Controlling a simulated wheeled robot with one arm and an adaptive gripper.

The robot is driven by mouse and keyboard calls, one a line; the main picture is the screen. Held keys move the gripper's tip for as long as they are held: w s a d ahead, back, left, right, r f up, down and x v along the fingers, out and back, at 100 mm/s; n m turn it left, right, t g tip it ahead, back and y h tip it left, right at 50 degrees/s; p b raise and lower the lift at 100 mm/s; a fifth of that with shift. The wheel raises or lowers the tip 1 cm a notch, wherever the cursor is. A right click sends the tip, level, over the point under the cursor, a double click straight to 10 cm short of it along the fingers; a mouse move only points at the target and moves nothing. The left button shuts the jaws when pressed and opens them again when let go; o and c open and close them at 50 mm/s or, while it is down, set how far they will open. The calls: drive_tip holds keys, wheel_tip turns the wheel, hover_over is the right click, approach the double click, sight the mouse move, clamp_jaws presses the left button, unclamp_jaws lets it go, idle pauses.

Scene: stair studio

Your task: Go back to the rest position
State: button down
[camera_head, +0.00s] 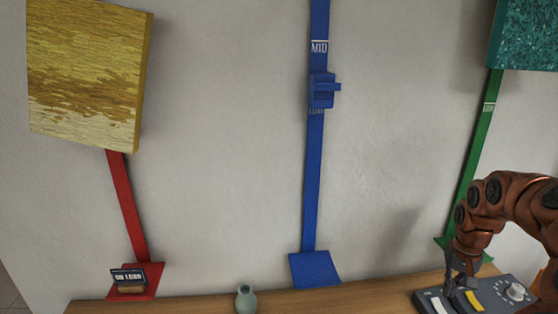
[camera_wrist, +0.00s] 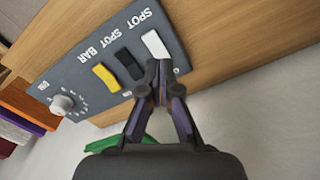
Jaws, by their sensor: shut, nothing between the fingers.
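My gripper (camera_head: 461,270) is at the lower right of the head view, over a dark grey control panel (camera_head: 518,306). In the wrist view my gripper (camera_wrist: 160,72) has its fingertips together and empty, in front of the panel (camera_wrist: 75,65). The fingertips appear beside the white switch (camera_wrist: 155,44) and the black switch (camera_wrist: 129,64); I cannot tell whether they touch. A yellow switch (camera_wrist: 106,78) and a round knob (camera_wrist: 62,104) are also on the panel.
The panel lies on a wooden shelf (camera_head: 200,304). A small green vase (camera_head: 246,299) and a sign (camera_head: 128,278) stand to the left. On the wall are a blue strip (camera_head: 314,180) with a slider (camera_head: 322,90), a red strip (camera_head: 126,205), a green strip (camera_head: 475,150), and yellow (camera_head: 85,70) and teal (camera_head: 525,35) panels.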

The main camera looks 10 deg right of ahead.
drive_tip(key=s+a+r+n, duration=0.2)
drive_tip(key=a+r+n, duration=0.15)
drive_tip(key=a, duration=0.65)
drive_tip(key=s+a+r+n, duration=0.2)
drive_tip(key=a+r, duration=0.2)
drive_tip(key=a, duration=0.7)
drive_tip(key=s+a+f+g, duration=0.1)
drive_tip(key=s+a, duration=0.4)
drive_tip(key=s, duration=0.5)
drive_tip(key=s+a+f, duration=0.1)
drive_tip(key=s+a, duration=0.4)
drive_tip(key=s, duration=0.5)
drive_tip(key=shift+a+g, duration=0.3)
drive_tip(key=shift+g, duration=0.1)
drive_tip(key=shift+n, duration=0.25)
